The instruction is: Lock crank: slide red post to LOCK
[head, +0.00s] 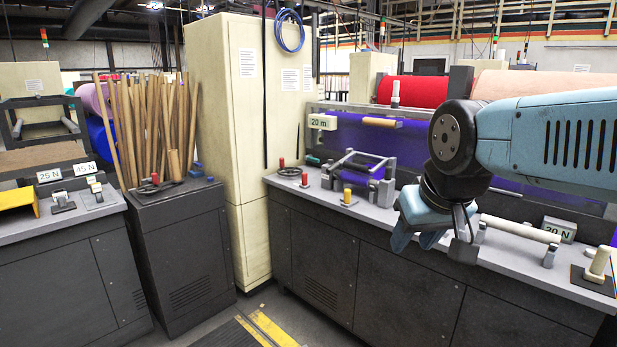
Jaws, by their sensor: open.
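A short red post (304,179) stands upright on the grey bench top near its left end, beside a dark round part (289,172) that may be the crank. Another small red post (281,162) is just behind it to the left. A third red-topped post (155,178) stands on the dark cabinet further left. No LOCK marking is readable, so I cannot tell which red post is the task's. My gripper (418,240) hangs over the front edge of the bench, well right of these posts. It is open, touches no post, and its fingertips point down.
A yellow post (347,194) and a grey roller frame (362,171) stand between the red posts and my gripper. A pale roller (520,229) lies to the right. A tall cream cabinet (222,120) borders the bench's left end. The floor in front is clear.

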